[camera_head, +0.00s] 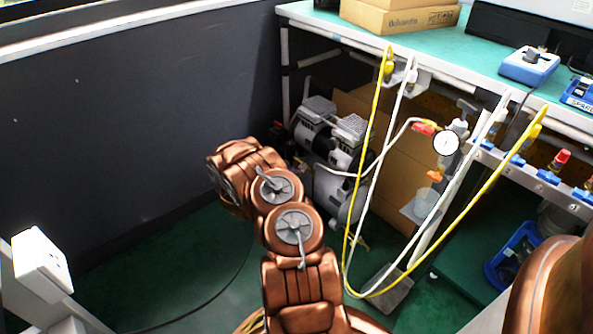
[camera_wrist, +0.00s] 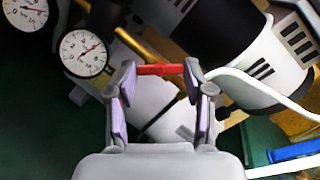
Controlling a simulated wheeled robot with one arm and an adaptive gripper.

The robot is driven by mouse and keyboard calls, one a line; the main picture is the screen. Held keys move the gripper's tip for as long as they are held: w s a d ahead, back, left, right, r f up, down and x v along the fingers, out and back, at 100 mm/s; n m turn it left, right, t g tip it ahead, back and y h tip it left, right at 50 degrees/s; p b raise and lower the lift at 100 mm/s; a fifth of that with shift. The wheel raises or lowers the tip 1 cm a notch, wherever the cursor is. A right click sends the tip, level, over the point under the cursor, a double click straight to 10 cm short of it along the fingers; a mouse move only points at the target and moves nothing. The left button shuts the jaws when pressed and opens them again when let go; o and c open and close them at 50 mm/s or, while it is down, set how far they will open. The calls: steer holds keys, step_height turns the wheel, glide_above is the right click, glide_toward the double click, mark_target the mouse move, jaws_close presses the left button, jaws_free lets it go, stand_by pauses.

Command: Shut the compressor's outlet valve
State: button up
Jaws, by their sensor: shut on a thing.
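The compressor (camera_head: 335,150) stands on the green floor under the workbench, with black motor parts and a pale tank. In the wrist view its dark motor and white housing (camera_wrist: 280,60) fill the upper right. The red outlet valve handle (camera_wrist: 161,70) lies level across the picture between my fingertips. My gripper (camera_wrist: 160,78) is shut on this handle, with a finger at each end of it. A brass-coloured pipe (camera_wrist: 140,45) runs slantwise behind the handle. The valve body is mostly hidden. In the head view my arm reaches to the compressor's left side, and the handle cannot be made out.
Two round gauges (camera_wrist: 83,53) sit left of the handle in the wrist view. A white hose (camera_wrist: 250,85) passes on the right. Yellow and white hoses (camera_head: 362,180) hang from the workbench (camera_head: 440,60). A dark wall (camera_head: 130,110) stands at left.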

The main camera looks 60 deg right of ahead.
steer(key=shift+s+d+r+n+t+y+b, duration=0.1)
steer(key=shift+n+t+y+b, duration=0.45)
steer(key=shift+n, duration=1.2)
steer(key=shift+s+r+n+t+y+b, duration=0.1)
steer(key=shift+n+t+y+b, duration=0.15)
steer(key=shift+n+y, duration=1)
steer(key=shift+s+d+r+n+t+y+b, duration=0.15)
steer(key=shift+n+t+b, duration=0.25)
steer(key=shift+n, duration=1.8)
steer(key=shift+w+a+f, duration=0.1)
steer(key=shift+a, duration=0.05)
steer(key=o, duration=1.2)
steer(key=shift+c, duration=0.2)
steer(key=v, duration=1.2)
